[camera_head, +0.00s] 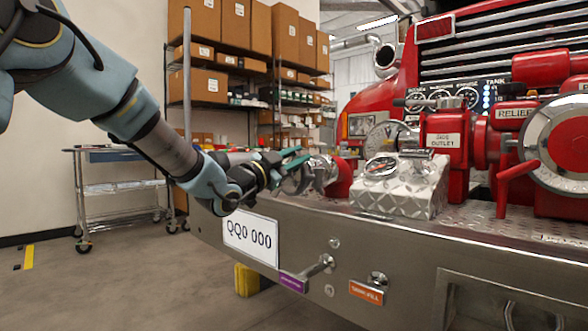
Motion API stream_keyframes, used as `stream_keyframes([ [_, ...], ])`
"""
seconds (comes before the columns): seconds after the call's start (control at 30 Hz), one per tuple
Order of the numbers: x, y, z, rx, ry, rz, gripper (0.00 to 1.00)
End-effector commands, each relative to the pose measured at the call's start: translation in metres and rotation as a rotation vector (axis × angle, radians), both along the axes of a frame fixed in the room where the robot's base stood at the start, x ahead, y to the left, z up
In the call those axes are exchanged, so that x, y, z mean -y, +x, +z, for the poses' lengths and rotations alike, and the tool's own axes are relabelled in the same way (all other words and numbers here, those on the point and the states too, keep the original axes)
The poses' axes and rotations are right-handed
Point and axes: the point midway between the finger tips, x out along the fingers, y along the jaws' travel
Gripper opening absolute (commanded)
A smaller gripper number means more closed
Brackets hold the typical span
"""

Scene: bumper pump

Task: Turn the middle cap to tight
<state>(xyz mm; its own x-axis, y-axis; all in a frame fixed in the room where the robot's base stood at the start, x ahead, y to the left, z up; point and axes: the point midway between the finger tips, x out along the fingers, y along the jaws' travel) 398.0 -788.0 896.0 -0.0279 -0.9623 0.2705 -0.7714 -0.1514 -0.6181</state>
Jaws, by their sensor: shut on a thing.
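My gripper (298,168) reaches in from the left, above the bumper's left end. Its green-edged fingers are shut on a silver cap (321,172) at the end of a short red outlet (341,177). The fingers partly cover the cap, so its turn and any gap at its seat cannot be made out. Another round silver disc (383,137) stands further back, partly behind the gauge box. I cannot tell from this view which one is the middle cap.
A diamond-plate box (400,190) with a gauge stands on the steel bumper (400,240) right of my gripper. A red side outlet (447,138) rises behind it. A cart (118,190) and shelves stand behind my arm.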

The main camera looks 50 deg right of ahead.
Motion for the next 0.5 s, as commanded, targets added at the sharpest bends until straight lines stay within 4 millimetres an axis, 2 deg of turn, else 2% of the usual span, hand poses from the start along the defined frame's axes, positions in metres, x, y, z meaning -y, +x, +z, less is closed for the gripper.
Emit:
stream_keyframes([
  [0.03,0.0,-0.0015,-0.0057,0.025,-0.001,0.0,0.0],
  [0.5,-0.0003,-0.0058,-0.007,0.119,-0.004,0.0,0.0],
])
